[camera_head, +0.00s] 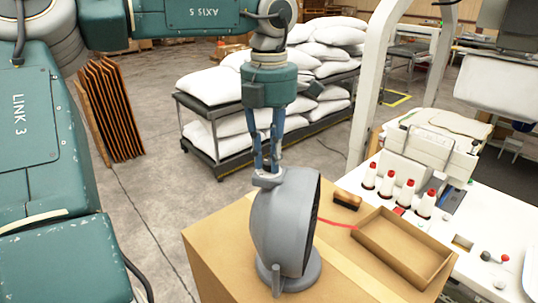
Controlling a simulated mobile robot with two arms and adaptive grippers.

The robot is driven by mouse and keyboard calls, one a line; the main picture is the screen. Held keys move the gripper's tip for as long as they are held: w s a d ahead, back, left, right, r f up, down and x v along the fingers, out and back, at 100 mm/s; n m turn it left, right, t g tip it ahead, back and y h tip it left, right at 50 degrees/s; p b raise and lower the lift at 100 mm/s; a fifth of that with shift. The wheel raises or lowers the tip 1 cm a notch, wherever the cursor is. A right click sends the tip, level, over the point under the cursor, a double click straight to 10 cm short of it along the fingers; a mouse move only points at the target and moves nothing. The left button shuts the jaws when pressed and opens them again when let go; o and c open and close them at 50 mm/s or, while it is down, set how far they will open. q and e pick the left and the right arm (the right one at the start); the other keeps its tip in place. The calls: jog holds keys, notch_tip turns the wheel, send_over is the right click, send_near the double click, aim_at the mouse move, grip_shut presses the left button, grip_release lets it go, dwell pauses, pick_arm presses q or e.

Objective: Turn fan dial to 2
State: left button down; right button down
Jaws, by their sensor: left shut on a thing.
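A grey round fan (283,225) stands upright on a cardboard box (218,245), its front turned to the right. My left gripper (266,168) reaches straight down from above. Its blue fingers are shut on a small grey part at the top of the fan's housing, which looks like the dial. The fingertips hide most of this part, and no number or mark on it can be read. My right gripper is out of view.
A shallow open cardboard tray (440,272) and a brush (347,199) lie to the fan's right. Thread cones (388,184) with red tops stand on a white machine table (492,226). Behind, a cart (222,160) holds several white pillows (215,86).

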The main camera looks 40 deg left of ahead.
aim_at(269, 161)
pick_arm(q)
jog(key=shift+w+r+m, duration=0.1)
jog(key=shift+r+m, duration=0.05)
jog(key=shift+m, duration=0.35)
jog(key=c, duration=1.5)
grip_release()
jog(key=shift+c, duration=0.2)
notch_tip(269, 161, up, 12)
